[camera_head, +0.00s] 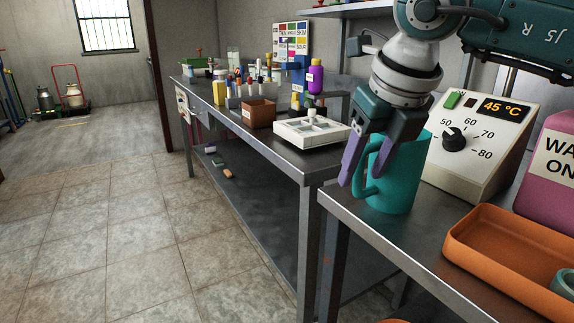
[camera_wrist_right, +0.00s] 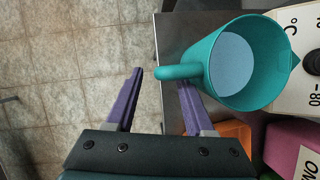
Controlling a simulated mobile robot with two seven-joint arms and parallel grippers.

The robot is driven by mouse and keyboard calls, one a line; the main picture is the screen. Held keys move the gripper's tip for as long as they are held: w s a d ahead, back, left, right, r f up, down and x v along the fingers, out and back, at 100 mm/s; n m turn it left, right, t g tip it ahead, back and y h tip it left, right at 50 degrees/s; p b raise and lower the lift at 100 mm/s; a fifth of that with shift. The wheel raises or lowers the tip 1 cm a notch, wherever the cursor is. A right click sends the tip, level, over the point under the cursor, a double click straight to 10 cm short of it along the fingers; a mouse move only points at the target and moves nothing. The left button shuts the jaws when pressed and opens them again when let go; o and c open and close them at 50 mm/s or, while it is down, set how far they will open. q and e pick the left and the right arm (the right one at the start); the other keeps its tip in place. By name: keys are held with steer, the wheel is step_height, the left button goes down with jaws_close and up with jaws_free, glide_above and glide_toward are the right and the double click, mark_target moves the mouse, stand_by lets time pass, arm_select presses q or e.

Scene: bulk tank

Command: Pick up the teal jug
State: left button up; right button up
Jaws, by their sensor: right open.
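The teal jug (camera_head: 399,180) stands upright on the near metal table, close to its left edge, with its handle toward the left. In the right wrist view, the jug (camera_wrist_right: 215,75) is seen from above, with a pale blue inside and its handle pointing left. My right gripper (camera_head: 362,170) is open, with purple fingers at the handle side of the jug. In the wrist view its fingertips (camera_wrist_right: 160,78) lie on either side of the handle's end; I cannot tell if they touch it. My left gripper is not in view.
A control box (camera_head: 482,140) reading 45 °C stands right behind the jug. An orange tray (camera_head: 470,254) and a pink container (camera_head: 550,175) are to the right. Tiled floor lies left.

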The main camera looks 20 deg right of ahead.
steer(key=x, duration=0.3)
steer(key=shift+f, duration=0.4)
jaws_close()
steer(key=shift+r, duration=0.1)
stand_by(1.0)
